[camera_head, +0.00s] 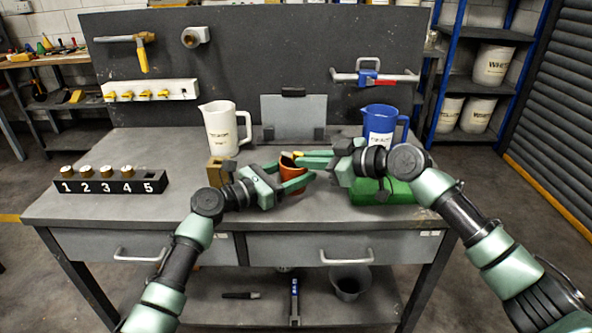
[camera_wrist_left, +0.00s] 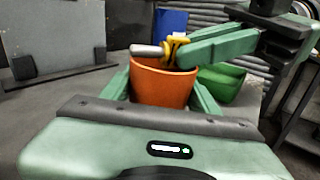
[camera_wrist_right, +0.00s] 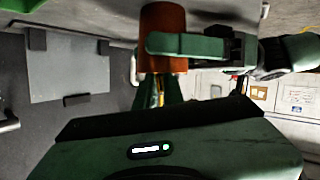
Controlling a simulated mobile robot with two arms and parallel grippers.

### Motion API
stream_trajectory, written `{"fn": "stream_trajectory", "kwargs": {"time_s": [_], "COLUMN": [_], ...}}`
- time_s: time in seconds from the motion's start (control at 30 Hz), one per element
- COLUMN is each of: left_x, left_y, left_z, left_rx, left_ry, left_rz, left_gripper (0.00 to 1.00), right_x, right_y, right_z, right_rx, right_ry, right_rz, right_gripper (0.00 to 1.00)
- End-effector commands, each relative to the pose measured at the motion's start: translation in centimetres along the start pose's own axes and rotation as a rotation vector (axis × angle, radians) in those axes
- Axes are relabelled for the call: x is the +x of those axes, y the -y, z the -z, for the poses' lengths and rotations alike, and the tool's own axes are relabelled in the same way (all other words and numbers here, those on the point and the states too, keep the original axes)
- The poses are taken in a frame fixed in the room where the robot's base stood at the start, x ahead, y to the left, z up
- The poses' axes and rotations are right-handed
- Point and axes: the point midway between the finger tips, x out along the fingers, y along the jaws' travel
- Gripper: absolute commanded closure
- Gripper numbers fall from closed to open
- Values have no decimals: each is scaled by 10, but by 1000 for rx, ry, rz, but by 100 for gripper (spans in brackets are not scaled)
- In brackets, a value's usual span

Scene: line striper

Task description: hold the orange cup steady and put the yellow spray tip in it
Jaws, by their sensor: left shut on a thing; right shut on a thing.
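The orange cup (camera_head: 291,172) stands upright on the workbench near its middle. My left gripper (camera_head: 291,184) is shut around the cup, with one green finger on each side in the left wrist view (camera_wrist_left: 165,85). My right gripper (camera_head: 310,158) is shut on the yellow spray tip (camera_wrist_left: 176,43), which has a pale metal end (camera_wrist_left: 146,50). The tip lies roughly level at the cup's rim, over its opening, in the left wrist view. In the right wrist view the tip (camera_wrist_right: 159,92) is mostly hidden between the fingers. I cannot tell whether it touches the rim.
A green bin (camera_head: 384,191) stands right of the cup, under my right wrist. A white pitcher (camera_head: 222,130) and a blue pitcher (camera_head: 381,127) stand behind. A numbered black rack (camera_head: 110,181) is at the left. A grey plate stand (camera_head: 293,117) is at the back.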

Motion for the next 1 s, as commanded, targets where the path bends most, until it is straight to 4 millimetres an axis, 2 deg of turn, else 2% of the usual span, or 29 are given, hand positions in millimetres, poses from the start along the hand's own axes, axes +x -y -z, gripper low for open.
{"fn": "stream_trajectory", "kwargs": {"time_s": [0.03,0.2,0.23,0.3,0.53,0.67,0.77,0.9,0.97,1.0], "left_x": [1,2,2,2,2,2,1,-1,-2,-1], "left_y": [3,4,4,4,3,2,0,-4,-4,-4], "left_z": [-4,-5,-5,-5,-6,-6,-5,-5,-4,-4], "left_rx": [1,2,2,2,1,0,-1,-1,0,0], "left_ry": [10,12,12,13,13,14,14,12,11,10], "left_rz": [9,10,10,10,8,6,1,-8,-8,-7], "left_gripper": [81,81,81,81,81,81,79,72,82,82], "right_x": [6,6,6,6,5,-2,-16,-40,-50,-56], "right_y": [6,6,6,6,6,5,4,3,2,2], "right_z": [-29,-29,-29,-29,-30,-28,-26,-20,-17,-14], "right_rx": [10,10,10,10,10,10,9,5,4,3], "right_ry": [51,51,51,51,51,49,44,35,29,25], "right_rz": [15,14,14,14,14,11,7,0,-3,-3], "right_gripper": [100,100,86,66,66,66,66,66,66,66]}}
